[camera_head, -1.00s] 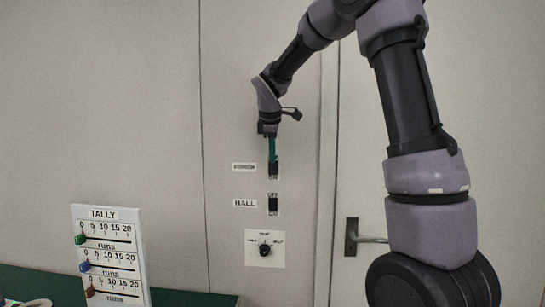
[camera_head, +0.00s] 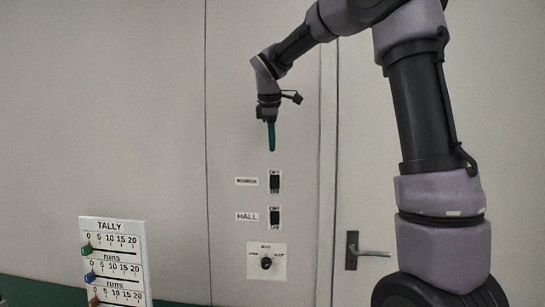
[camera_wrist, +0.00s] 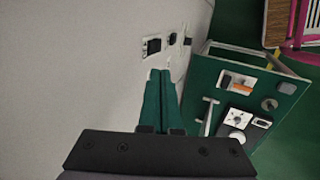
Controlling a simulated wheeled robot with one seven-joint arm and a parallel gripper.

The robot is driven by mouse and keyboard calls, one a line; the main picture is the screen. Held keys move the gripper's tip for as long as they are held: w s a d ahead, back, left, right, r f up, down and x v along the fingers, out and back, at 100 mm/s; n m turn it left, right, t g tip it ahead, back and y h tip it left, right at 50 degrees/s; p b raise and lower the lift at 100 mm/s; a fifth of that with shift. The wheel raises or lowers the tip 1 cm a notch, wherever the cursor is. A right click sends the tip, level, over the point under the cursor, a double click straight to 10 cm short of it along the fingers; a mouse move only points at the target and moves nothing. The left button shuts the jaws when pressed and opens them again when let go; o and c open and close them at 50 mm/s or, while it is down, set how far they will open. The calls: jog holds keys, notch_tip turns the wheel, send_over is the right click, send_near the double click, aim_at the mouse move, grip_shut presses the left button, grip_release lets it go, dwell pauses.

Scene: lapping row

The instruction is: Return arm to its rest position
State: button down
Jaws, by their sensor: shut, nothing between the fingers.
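My gripper (camera_head: 271,136) hangs fingers-down in front of the wall panel, a little above the upper wall switch. Its green fingers are together, with nothing between them. In the wrist view the shut fingers (camera_wrist: 160,85) point toward the wall fittings. My arm arches from the upper right across the door to the wall.
The upper switch (camera_head: 275,182), the HALL switch (camera_head: 275,217) and a dial plate (camera_head: 282,262) are on the wall. A door handle (camera_head: 352,250) is at right. A TALLY board (camera_head: 118,240) stands at lower left.

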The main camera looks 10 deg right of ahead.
jog(key=shift+s+r, duration=0.1)
jog(key=shift+r, duration=0.45)
jog(key=s+d+f+m+t+y, duration=0.1)
jog(key=s+d+f+m, duration=0.2)
jog(key=s+m, duration=0.6)
jog(key=s+d+f+m+t+y, duration=0.1)
jog(key=s+d+f+m, duration=0.3)
jog(key=s+m, duration=0.5)
jog(key=s+y, duration=0.1)
jog(key=s, duration=0.9)
jog(key=shift+s+f+m+y, duration=0.2)
jog(key=shift+f+m+y, duration=0.1)
jog(key=shift+f, duration=0.1)
jog(key=shift+w+d, duration=0.1)
